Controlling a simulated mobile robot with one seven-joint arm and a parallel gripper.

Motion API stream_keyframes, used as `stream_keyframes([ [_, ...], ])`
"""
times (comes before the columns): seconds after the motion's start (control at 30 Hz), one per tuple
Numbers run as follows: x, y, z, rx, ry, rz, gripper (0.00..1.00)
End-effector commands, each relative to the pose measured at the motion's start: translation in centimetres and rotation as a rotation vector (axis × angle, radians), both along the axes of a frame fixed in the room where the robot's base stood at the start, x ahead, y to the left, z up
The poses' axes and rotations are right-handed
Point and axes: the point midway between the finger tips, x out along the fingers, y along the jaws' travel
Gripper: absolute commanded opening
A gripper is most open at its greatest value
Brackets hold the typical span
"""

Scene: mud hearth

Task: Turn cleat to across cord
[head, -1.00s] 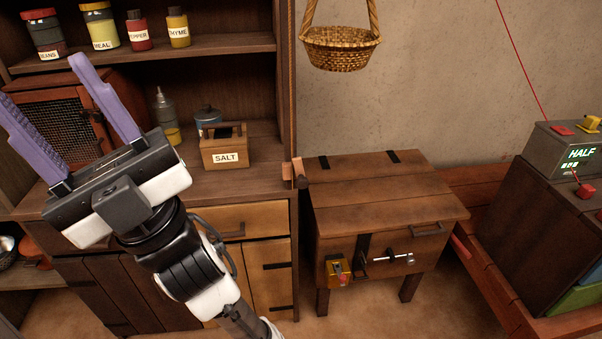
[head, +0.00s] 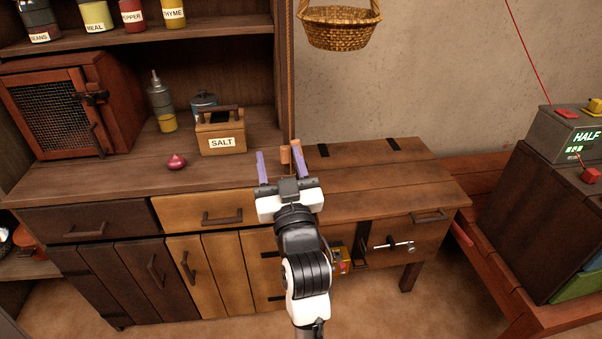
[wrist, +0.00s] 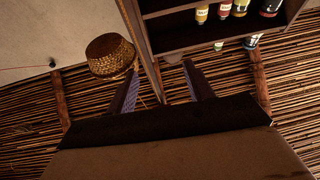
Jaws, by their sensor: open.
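A small orange-brown wooden cleat (head: 285,155) sits low on the right-hand post of the cupboard, where the cord (head: 291,70) comes down along the post. My gripper (head: 279,151) is open, with its two purple fingers pointing up and away from the head camera. In the head view the cleat appears between the fingertips; I cannot tell whether they touch it. The fingers partly cover the cleat, and its turn relative to the cord is hard to make out. In the wrist view the open fingers (wrist: 161,68) point toward the cupboard post, and the cleat is not clear.
A wicker basket (head: 340,28) hangs right of the cord. A salt box (head: 220,133) and a red onion (head: 176,162) stand on the counter left of my gripper.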

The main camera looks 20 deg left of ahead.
Motion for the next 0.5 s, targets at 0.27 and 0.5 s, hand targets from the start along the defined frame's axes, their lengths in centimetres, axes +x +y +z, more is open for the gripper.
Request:
stream_keyframes([
  [0.27, 3.2, -5.0, -11.8, -0.168, 0.300, -0.084, 0.52],
  [0.5, 5.4, -3.6, -11.8, -0.176, 0.307, -0.083, 0.52],
])
